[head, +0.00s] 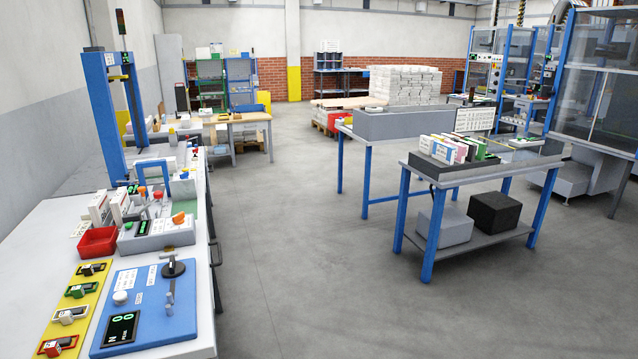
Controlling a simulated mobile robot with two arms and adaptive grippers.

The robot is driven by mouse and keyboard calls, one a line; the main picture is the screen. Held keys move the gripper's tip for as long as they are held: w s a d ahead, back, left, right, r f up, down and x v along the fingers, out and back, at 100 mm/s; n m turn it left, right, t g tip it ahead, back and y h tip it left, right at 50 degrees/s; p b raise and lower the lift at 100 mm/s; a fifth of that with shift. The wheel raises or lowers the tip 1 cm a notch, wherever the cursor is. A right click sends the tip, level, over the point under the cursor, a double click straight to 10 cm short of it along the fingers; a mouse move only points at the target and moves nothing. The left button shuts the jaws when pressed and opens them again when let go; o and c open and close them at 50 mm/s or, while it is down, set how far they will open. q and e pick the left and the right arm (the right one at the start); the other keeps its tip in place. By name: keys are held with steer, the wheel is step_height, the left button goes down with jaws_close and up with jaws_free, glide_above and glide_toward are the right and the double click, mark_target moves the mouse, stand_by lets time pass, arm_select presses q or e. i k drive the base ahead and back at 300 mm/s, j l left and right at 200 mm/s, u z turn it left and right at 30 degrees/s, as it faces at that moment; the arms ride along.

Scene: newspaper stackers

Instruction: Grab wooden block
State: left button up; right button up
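I cannot make out a wooden block for certain in the head view. Neither of my grippers is in view.
The bench also holds a blue plate (140,327) with a lever and display, a red bin (97,241) and a yellow strip with several small devices. A blue-legged table (430,192) stands at the right. The grey floor (300,270) between is clear. A wood-topped table (250,117) stands farther back.

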mark_target(156, 126)
steer(key=i+l+z, duration=0.3)
steer(key=i, duration=0.25)
steer(key=i+l+z, duration=0.15)
steer(key=i+z, duration=0.2)
steer(key=i, duration=0.2)
steer(key=i+j+u, duration=0.1)
steer(key=i+u, duration=0.6)
steer(key=i, duration=0.15)
steer(key=i+l+u, duration=0.2)
steer(key=i+u, duration=0.15)
steer(key=i+l+u, duration=0.1)
steer(key=i+u, duration=0.3)
steer(key=i, duration=1.95)
steer(key=i+u, duration=0.1)
steer(key=i, duration=0.7)
steer(key=i+l, duration=0.15)
steer(key=i, duration=0.65)
steer(key=i+l+u, duration=0.15)
steer(key=i, duration=0.65)
